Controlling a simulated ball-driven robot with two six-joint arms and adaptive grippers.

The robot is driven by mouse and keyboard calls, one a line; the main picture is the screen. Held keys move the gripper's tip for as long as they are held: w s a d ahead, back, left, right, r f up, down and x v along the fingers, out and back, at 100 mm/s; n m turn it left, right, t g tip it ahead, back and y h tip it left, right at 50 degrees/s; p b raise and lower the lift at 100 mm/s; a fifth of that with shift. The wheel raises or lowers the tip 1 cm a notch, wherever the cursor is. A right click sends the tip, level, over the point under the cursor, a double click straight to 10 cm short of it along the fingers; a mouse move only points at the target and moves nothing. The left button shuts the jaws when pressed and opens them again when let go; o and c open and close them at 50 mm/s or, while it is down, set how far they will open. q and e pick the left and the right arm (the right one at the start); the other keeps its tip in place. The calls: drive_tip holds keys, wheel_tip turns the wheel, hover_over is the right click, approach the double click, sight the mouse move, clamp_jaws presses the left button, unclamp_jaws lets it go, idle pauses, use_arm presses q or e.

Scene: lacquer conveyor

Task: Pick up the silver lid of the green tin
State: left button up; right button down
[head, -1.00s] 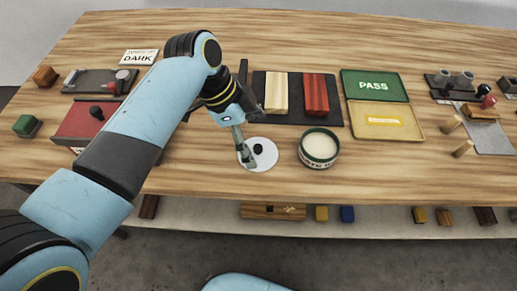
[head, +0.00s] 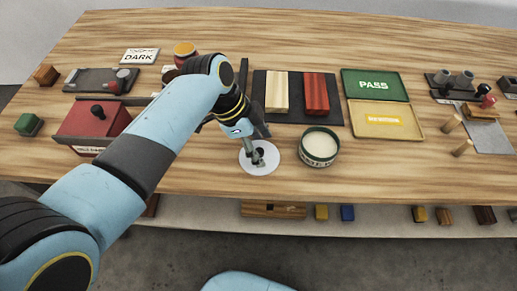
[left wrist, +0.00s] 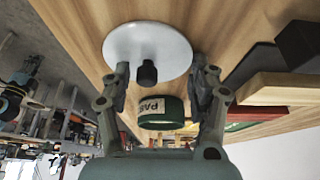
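The silver lid (head: 252,168), a pale round disc with a black knob, lies flat on the table left of the open green tin (head: 319,150). The tin holds a cream-coloured content. My left gripper (head: 257,157) is over the lid at its knob and partly hides it in the head view. In the left wrist view, the lid (left wrist: 130,45) and its black knob (left wrist: 147,73) show between the two spread fingers of the left gripper (left wrist: 158,78). The fingers look apart from the knob. The green tin (left wrist: 175,109) also shows there. My right gripper is not in view.
A dark mat (head: 296,119) with a pale block and a red block lies behind the lid. Green PASS (head: 375,86) and yellow (head: 386,119) trays are to the right. A red box (head: 92,121) stands left. The table's front edge is near the lid.

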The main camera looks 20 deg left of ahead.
use_arm(q)
drive_tip(key=shift+s+f, duration=0.1)
drive_tip(key=shift+f, duration=0.05)
drive_tip(key=shift+c, duration=1)
drive_tip(key=shift+s, duration=0.1)
